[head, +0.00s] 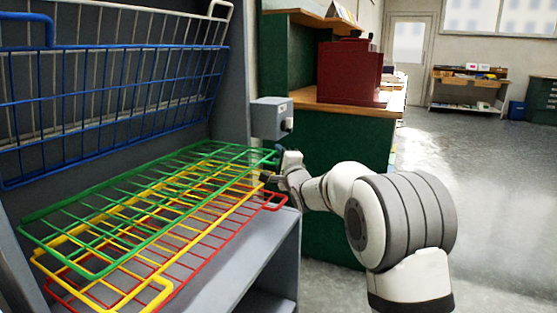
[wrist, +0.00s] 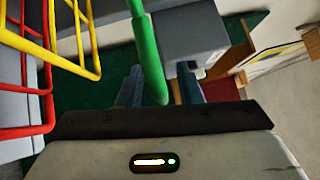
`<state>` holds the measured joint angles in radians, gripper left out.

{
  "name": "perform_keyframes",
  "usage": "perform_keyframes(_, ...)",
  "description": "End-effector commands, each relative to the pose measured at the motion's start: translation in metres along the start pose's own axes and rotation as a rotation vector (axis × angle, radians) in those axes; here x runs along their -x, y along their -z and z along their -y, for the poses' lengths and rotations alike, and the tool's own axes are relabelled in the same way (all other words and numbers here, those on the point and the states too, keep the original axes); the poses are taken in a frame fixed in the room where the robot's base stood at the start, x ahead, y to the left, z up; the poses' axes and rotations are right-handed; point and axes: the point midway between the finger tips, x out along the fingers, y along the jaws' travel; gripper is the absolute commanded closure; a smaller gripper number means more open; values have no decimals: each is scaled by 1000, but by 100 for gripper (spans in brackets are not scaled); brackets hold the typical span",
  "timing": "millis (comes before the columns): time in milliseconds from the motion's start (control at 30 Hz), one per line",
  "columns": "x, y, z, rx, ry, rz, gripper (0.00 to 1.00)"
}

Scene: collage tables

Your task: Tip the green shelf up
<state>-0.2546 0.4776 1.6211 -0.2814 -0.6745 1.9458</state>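The green shelf (head: 150,200) is a wire rack lying nearly flat, on top of the stack in the head view. My gripper (head: 270,168) is at its right-hand end, by the front corner. In the wrist view a green bar of the shelf (wrist: 148,50) runs down between the two fingers of my gripper (wrist: 160,75). The fingers stand apart, with a gap showing beside the bar, so they are around it and not clamped on it. Whether one finger touches the bar is hard to tell.
A yellow rack (head: 157,300) and a red rack (head: 277,204) lie below the green one, close beneath it. A blue rack (head: 110,110) stands tipped up behind. A grey box (head: 268,119) is fixed near the green shelf's right end. Open floor (head: 480,200) lies to the right.

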Motion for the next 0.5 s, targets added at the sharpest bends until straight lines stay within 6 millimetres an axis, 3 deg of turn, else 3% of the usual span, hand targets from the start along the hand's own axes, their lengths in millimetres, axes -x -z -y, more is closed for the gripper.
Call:
perform_keyframes(267,-1,0,1,0,1,0,68)
perform_keyframes(500,-1,1,1,1,1,-1,88)
